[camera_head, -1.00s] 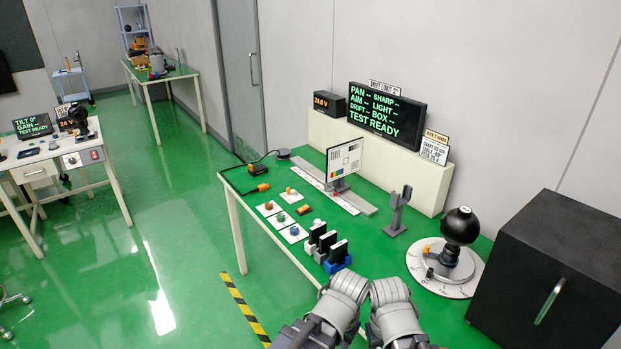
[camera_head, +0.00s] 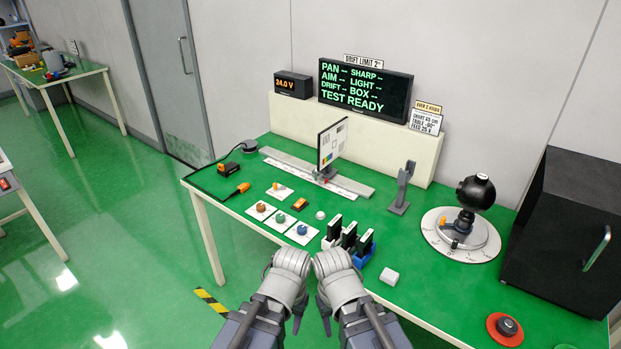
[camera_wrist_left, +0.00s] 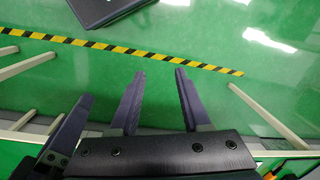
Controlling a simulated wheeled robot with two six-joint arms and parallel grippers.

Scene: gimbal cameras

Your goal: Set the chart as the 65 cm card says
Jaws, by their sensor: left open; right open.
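The chart (camera_head: 332,143) is a flat white panel with dark and yellow patches. It stands upright on a carriage on a pale rail (camera_head: 316,174) that runs along the table's back. The card (camera_head: 425,121) on the cream ledge reads chart 65 cm, table about -90°, feed 25 V; the small print is hard to read. My left gripper (camera_head: 283,322) and right gripper (camera_head: 327,319) hang side by side near the table's front edge, apart from the chart. In the left wrist view the left gripper's fingers (camera_wrist_left: 158,98) are open and empty above the floor.
A black ball-shaped camera (camera_head: 475,192) stands on a round dial at right, beside a black box (camera_head: 567,235). A grey stand (camera_head: 403,186) is right of the rail.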

